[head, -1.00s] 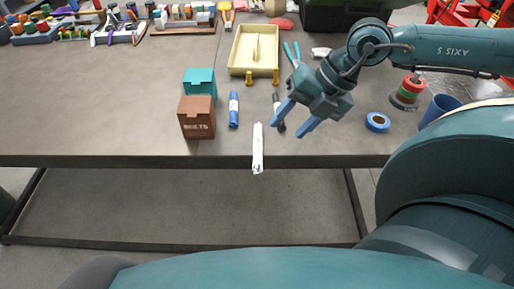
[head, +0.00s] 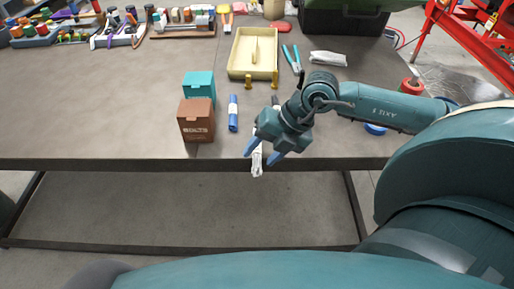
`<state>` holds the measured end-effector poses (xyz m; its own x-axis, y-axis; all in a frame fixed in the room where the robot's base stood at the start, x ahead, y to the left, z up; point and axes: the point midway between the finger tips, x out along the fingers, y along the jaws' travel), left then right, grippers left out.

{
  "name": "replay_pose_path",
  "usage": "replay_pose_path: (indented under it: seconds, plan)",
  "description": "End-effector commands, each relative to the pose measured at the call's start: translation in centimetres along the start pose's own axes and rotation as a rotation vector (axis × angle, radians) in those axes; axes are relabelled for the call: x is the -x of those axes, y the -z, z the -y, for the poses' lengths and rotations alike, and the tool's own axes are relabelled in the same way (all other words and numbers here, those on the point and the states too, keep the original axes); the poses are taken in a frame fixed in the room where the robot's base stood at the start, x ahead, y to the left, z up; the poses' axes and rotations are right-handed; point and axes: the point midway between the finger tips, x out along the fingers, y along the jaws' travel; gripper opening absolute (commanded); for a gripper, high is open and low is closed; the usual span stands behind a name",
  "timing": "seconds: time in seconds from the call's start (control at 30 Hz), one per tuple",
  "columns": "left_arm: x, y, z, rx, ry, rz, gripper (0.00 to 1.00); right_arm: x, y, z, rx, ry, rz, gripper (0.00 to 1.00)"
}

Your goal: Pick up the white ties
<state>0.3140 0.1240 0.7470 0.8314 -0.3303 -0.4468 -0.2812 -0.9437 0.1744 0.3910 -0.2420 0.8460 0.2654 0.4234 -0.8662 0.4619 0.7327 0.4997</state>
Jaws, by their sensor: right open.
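The white ties (head: 257,169) are a narrow white bundle lying at the front edge of the table, with the near end sticking out over the edge. My right gripper (head: 261,154) is open, with its two blue fingers pointing down toward the front edge. In the picture one finger is on each side of the bundle. The gripper body hides the bundle's far part. I cannot tell whether the fingers touch it or hover above it. My left gripper is not in view.
A brown box (head: 196,121) and a teal box (head: 199,84) stand left of a blue tube (head: 233,113). A cream tray (head: 253,52), teal pliers (head: 293,60) and another white packet (head: 328,58) lie farther back. The left front of the table is clear.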

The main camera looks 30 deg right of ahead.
Motion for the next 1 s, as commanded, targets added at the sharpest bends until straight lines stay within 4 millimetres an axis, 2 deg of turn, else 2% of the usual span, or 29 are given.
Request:
replay_pose_path:
  seconds: [0.27,0.83,1.0]
  plan:
    - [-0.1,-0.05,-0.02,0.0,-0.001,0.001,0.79,-0.35,-0.04,0.0,0.0,0.0,0.002,0.47]
    - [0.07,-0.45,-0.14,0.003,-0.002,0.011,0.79,-0.32,-0.03,0.01,0.0,0.0,0.001,0.0]
    - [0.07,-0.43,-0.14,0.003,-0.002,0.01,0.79,-0.31,-0.03,0.0,0.001,0.0,0.001,0.0]
